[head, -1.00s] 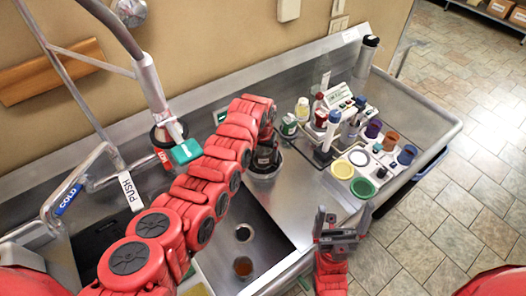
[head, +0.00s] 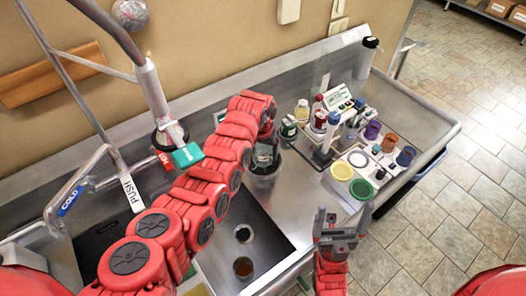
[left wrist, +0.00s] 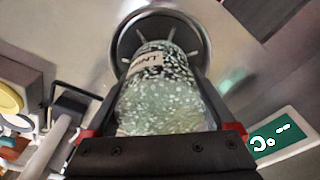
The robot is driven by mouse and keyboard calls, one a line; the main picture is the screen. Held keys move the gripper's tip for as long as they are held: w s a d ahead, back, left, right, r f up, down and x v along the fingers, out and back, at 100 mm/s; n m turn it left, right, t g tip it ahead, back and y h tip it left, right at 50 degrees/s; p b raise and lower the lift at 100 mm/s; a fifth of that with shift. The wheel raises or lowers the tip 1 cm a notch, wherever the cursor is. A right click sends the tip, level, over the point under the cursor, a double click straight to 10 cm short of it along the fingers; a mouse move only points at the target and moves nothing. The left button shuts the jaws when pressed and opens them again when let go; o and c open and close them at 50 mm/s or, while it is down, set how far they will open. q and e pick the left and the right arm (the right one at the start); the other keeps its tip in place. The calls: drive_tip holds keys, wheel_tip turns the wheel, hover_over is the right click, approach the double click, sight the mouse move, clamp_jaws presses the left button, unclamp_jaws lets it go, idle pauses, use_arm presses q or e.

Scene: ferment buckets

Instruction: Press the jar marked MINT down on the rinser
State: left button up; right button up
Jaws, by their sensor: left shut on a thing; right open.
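The jar marked MINT (left wrist: 160,95) is between the fingers of my left gripper (left wrist: 163,108). Its label is partly visible in the left wrist view, and pale green contents and many white specks show on the glass. The jar's far end is over the round dark rinser (left wrist: 122,45), whose spokes show around it. Contact between them is hard to judge. My right gripper (head: 339,225) is open and empty by the counter's front edge.
Bottles and colored cups stand on a white rack (head: 362,165) to the right. A sink basin (head: 245,225) lies in front of the rinser. The faucet (head: 155,95) and a green tag (head: 187,155) are left of my arm.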

sight(263, 151)
use_arm(q)
drive_tip(key=shift+r+p, duration=0.55)
drive_tip(key=shift+r, duration=2.4)
